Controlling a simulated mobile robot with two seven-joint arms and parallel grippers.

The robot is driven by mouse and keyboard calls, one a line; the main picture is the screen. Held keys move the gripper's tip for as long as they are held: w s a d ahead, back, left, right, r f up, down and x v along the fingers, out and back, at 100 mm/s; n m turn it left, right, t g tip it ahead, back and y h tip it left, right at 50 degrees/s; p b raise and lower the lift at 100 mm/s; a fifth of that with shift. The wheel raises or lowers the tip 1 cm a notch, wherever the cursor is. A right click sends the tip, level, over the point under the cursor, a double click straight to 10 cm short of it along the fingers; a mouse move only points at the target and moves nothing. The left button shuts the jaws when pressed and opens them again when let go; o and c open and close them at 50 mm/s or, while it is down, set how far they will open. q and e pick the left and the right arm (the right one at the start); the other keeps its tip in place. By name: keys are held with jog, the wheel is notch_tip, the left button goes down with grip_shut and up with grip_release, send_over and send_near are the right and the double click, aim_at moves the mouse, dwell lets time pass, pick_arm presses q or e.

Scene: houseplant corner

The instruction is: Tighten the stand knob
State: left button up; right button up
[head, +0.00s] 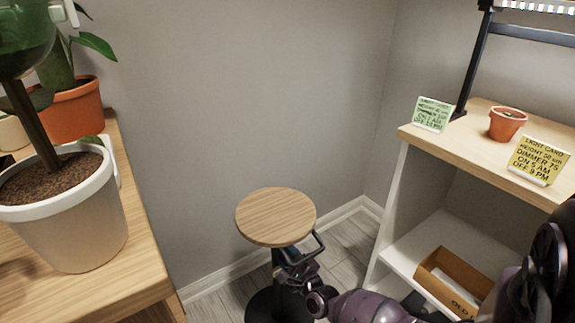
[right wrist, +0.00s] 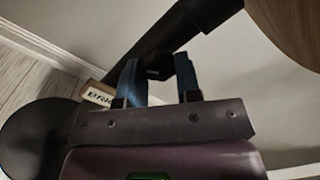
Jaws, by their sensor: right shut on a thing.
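The stand (head: 275,217) has a round wooden top, a black post and a black round base. It stands on the floor near the wall. In the right wrist view its post (right wrist: 200,22) runs diagonally and its wooden top (right wrist: 292,28) shows at the upper right. The black knob (right wrist: 158,68) sticks out from the post between the fingers of my right gripper (right wrist: 159,82). The gripper is shut on the knob. In the head view my right gripper (head: 284,262) is below the stand top at the post, and the knob is hidden. My left gripper is out of view.
A wooden bench (head: 137,268) with potted plants is at left. At right a shelf (head: 470,120) holds a small terracotta pot (head: 507,123), a green card (head: 433,114) and a yellow card (head: 538,160). A brown box (head: 456,272) sits on its lower board.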

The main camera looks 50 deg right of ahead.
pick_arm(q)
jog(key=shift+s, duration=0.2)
pick_arm(e)
jog(key=o, duration=0.9)
pick_arm(q)
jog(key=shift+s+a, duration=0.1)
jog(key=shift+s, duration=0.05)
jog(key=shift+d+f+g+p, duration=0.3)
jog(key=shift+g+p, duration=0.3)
jog(key=shift+p, duration=0.5)
pick_arm(e)
jog(key=shift+v, duration=5.4)
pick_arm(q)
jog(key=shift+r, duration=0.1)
pick_arm(e)
jog(key=shift+s, duration=0.1)
